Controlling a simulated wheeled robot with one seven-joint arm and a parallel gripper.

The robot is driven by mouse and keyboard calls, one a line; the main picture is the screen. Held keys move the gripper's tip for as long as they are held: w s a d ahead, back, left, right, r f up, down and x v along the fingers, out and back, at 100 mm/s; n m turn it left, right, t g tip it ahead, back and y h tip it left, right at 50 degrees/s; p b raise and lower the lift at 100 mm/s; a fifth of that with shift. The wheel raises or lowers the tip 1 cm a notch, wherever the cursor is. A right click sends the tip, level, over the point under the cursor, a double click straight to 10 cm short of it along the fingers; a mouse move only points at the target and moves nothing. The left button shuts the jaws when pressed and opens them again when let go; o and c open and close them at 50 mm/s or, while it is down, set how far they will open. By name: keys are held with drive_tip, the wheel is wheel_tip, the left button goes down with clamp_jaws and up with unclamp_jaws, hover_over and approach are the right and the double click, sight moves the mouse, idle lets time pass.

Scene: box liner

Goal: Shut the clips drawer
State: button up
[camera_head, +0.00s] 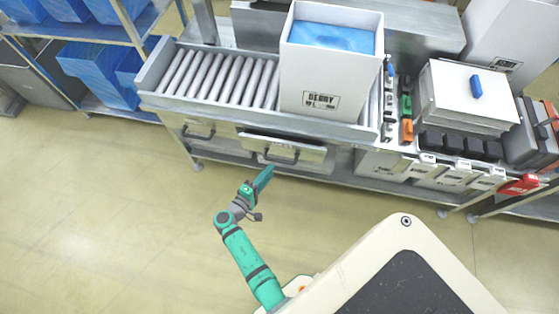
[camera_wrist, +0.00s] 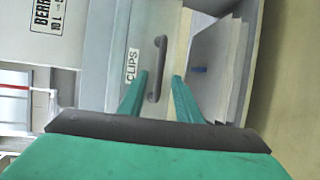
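The clips drawer (camera_head: 283,148) sits under the roller conveyor and appears to stand out a little from the bench front. In the wrist view its pale front (camera_wrist: 143,45) carries a CLIPS label and a dark bar handle (camera_wrist: 157,68). My green gripper (camera_head: 268,172) is just in front of the drawer, near the handle in the head view. In the wrist view my gripper's two fingers (camera_wrist: 158,90) are apart, with the handle showing between and beyond them. Nothing is held. Contact with the handle cannot be told.
A white box (camera_head: 317,100) with a blue liner stands on the roller conveyor (camera_head: 215,78) above the drawer. Another handled drawer (camera_head: 197,131) is at left. Small bins (camera_head: 435,172) line the bench at right. The floor (camera_head: 110,210) in front is clear.

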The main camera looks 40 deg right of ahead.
sight(280, 161)
drive_tip(key=x, duration=0.8)
drive_tip(key=shift+d, duration=0.15)
drive_tip(key=shift+c, duration=0.7)
clamp_jaws()
